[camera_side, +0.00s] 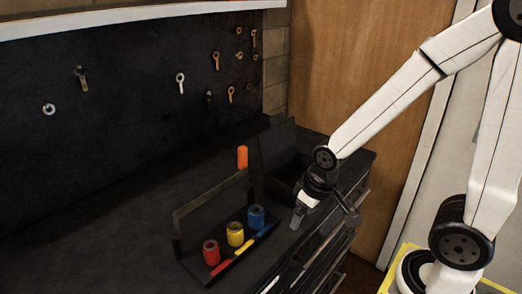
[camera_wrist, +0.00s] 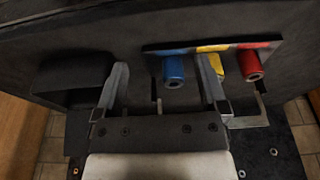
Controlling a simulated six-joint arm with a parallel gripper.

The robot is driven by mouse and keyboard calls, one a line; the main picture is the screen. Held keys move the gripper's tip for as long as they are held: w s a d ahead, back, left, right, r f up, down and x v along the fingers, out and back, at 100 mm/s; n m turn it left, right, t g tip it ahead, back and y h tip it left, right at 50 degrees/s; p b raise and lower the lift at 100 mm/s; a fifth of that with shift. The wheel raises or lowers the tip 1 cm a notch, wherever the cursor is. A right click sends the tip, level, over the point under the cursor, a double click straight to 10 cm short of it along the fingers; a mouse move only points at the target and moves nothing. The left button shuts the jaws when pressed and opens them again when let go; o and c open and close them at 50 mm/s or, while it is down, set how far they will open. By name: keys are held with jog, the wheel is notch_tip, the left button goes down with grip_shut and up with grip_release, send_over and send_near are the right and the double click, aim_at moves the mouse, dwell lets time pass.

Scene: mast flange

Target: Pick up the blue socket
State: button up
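The blue socket (camera_side: 256,217) stands in a small dark rack (camera_side: 207,208) at the end nearest my gripper. My gripper (camera_side: 297,216) points down just to the right of it, apart from it in the side view. In the wrist view, my gripper (camera_wrist: 162,64) has its two fingers spread wide with nothing held. The blue socket (camera_wrist: 174,72) shows between the fingers, closer to the right one. I cannot tell from this view how far beyond the fingertips it is.
A yellow socket (camera_side: 235,234) and a red socket (camera_side: 211,252) stand beside the blue one, by coloured strips. The right finger partly hides the yellow one in the wrist view. An orange piece (camera_side: 242,157) is behind the rack. An open dark box (camera_side: 285,160) is behind my gripper.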

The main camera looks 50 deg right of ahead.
aim_at(256, 217)
dwell(0.3)
jog(key=w+f+m+y, duration=0.1)
jog(key=m+y, duration=0.2)
jog(key=m, duration=0.2)
jog(key=w+f+m+g+y, duration=0.1)
jog(key=m+y, duration=0.2)
jog(key=m, duration=0.3)
jog(key=w+d+f+m+y, duration=0.1)
jog(key=f+m+y, duration=0.1)
jog(key=m, duration=0.3)
jog(key=shift+w+m+g+y, duration=0.25)
jog(key=shift+m+g+y, duration=0.05)
jog(key=shift+y, duration=0.2)
jog(key=w+d+m+t+y, duration=0.1)
jog(key=w+m, duration=0.1)
jog(key=w+d+m+t, duration=0.1)
jog(key=m+t, duration=0.1)
jog(key=w+d+m+t+y, duration=0.1)
jog(key=w+m+t, duration=0.1)
jog(key=shift+w+d+r+m+y, duration=0.3)
jog(key=shift+w+d+r+m, duration=0.05)
jog(key=shift+d+m, duration=0.05)
jog(key=shift+w+a+f+m+t, duration=0.3)
jog(key=shift+w+a+f+t, duration=0.15)
jog(key=shift+w+a, duration=0.35)
jog(key=shift+w, duration=0.15)
